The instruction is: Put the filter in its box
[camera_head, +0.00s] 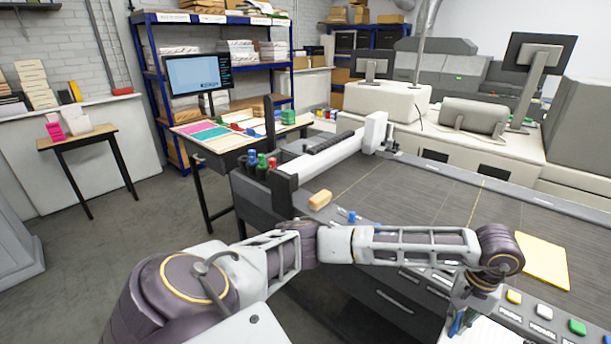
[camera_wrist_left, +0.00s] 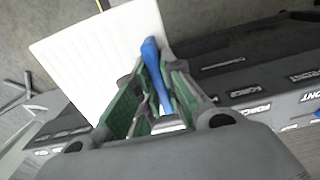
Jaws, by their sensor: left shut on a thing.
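A white, finely ribbed panel, which I take as the filter (camera_wrist_left: 85,60), shows beyond my left gripper (camera_wrist_left: 150,100) in the left wrist view. The fingers are shut on an upright blue tab-like piece (camera_wrist_left: 152,58) in front of the panel. Where tab and panel join is hidden. In the head view my left gripper (camera_head: 458,322) is low at the right, partly cut off by the bottom edge, with a white sheet-like surface (camera_head: 490,333) beside it. I cannot pick out the filter's box. My right gripper is not in view.
A wide dark machine bed (camera_head: 430,200) fills the right, with a yellow sheet (camera_head: 543,260) and coloured buttons (camera_head: 577,327) along its near edge. A tan block (camera_head: 320,200) lies on its left end. A side table (camera_head: 75,138) stands far left; open floor lies between.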

